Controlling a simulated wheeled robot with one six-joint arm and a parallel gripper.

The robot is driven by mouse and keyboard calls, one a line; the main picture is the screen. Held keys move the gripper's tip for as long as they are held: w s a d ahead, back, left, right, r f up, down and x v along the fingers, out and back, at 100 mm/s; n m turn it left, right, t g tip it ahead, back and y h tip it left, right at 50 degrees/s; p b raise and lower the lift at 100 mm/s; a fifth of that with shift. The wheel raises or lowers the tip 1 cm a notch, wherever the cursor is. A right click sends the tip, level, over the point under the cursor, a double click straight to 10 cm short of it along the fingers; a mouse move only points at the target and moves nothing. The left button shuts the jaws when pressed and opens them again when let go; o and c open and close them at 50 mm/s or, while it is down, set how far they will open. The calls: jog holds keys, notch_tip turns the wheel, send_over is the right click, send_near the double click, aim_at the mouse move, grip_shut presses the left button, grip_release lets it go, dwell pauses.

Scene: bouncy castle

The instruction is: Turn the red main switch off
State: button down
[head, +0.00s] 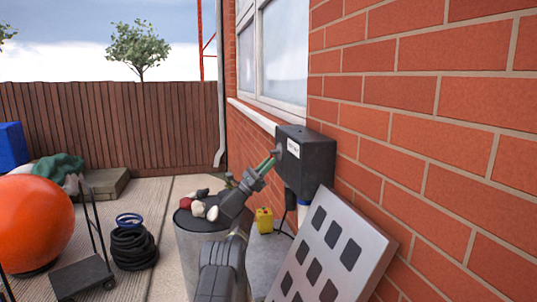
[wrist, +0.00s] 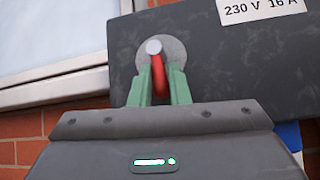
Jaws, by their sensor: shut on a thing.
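The black switch box (head: 312,165) is fixed to the brick wall, to the right of the window's lower corner. In the wrist view the box (wrist: 250,70) carries a white label reading "230 V 16 A". The red main switch (wrist: 159,82) is on its face, in front of a round grey plate, with a pale round end at the top. My gripper (head: 268,165) reaches the box, and its green fingers (wrist: 160,72) are shut on the red switch, one on each side. The fingers and gripper body hide the switch's lower part. In the head view the switch is hidden.
A bin (head: 200,250) with several stones on its lid stands below my arm. A yellow container (head: 264,220) and a tilted grey panel with dark squares (head: 364,222) are below the box. An orange ball (head: 35,222), a trolley (head: 82,276) and a coiled hose (head: 133,248) lie left.

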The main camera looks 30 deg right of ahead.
jog(key=shift+m+g+p, duration=0.6)
jog(key=shift+p, duration=0.4)
jog(key=c, duration=1.4)
grip_release()
jog(key=shift+o, duration=0.2)
jog(key=shift+w, duration=0.1)
jog(key=b+v, duration=0.5)
jog(key=v, duration=0.8)
jog(key=shift+a+f, duration=0.15)
jog(key=shift+a, duration=0.25)
jog(key=shift+w, duration=0.15)
jog(key=p+x, duration=0.5)
jog(key=x, duration=0.9)
jog(key=shift+f, duration=0.2)
